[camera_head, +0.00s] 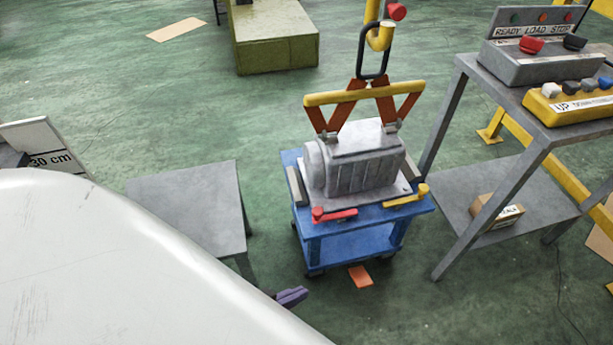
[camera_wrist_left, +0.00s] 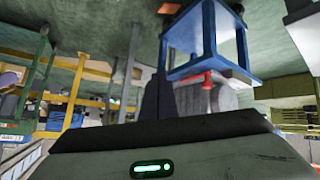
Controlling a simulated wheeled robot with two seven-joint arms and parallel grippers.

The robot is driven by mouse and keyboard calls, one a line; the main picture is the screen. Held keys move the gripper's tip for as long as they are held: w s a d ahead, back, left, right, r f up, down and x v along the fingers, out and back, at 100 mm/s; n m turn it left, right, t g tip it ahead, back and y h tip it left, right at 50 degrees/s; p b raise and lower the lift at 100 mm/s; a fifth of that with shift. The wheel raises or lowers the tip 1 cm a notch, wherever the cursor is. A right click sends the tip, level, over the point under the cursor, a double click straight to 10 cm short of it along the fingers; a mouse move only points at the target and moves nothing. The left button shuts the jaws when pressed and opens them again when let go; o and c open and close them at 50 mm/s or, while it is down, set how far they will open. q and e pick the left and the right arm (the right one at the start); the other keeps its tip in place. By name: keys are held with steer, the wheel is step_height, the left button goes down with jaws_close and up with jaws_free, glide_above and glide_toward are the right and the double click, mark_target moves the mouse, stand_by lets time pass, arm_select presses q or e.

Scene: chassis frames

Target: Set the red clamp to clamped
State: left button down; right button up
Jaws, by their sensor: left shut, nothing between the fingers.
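The red clamp (camera_head: 335,214) sits at the front left edge of the blue cart (camera_head: 350,252), its handle lying along the edge, pointing right. It also shows in the left wrist view (camera_wrist_left: 208,92), where the scene is upside down, just right of the dark fingers. The purple-grey tip of my left gripper (camera_head: 291,297) shows low in the head view, in front of and below the clamp and apart from it. Its fingers in the left wrist view (camera_wrist_left: 158,97) are together with nothing between them. My right gripper is not in view.
A grey motor (camera_head: 352,163) sits on the cart, with a yellow lifting bar (camera_head: 365,93) and hook above. A yellow clamp (camera_head: 408,196) is at the cart's right corner. A low grey table (camera_head: 190,205) stands left. A control-panel stand (camera_head: 510,190) is right.

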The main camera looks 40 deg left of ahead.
arm_select(q)
steer(key=w+a+f+n+t+b, duration=0.45)
steer(key=a+f+n+b, duration=0.25)
steer(key=a+f+b, duration=0.4)
steer(key=w+a+r+n+t+b, duration=0.1)
steer(key=a+n+t+b, duration=0.1)
steer(key=a+n+b, duration=0.2)
steer(key=w+a+r+n+t+h+b, duration=0.1)
steer(key=a+n+b, duration=0.2)
steer(key=a, duration=0.5)
steer(key=shift+w+r+n+t+h+b, duration=0.3)
steer(key=shift+w+n+t+b, duration=0.05)
steer(key=shift+w+n+b, duration=0.1)
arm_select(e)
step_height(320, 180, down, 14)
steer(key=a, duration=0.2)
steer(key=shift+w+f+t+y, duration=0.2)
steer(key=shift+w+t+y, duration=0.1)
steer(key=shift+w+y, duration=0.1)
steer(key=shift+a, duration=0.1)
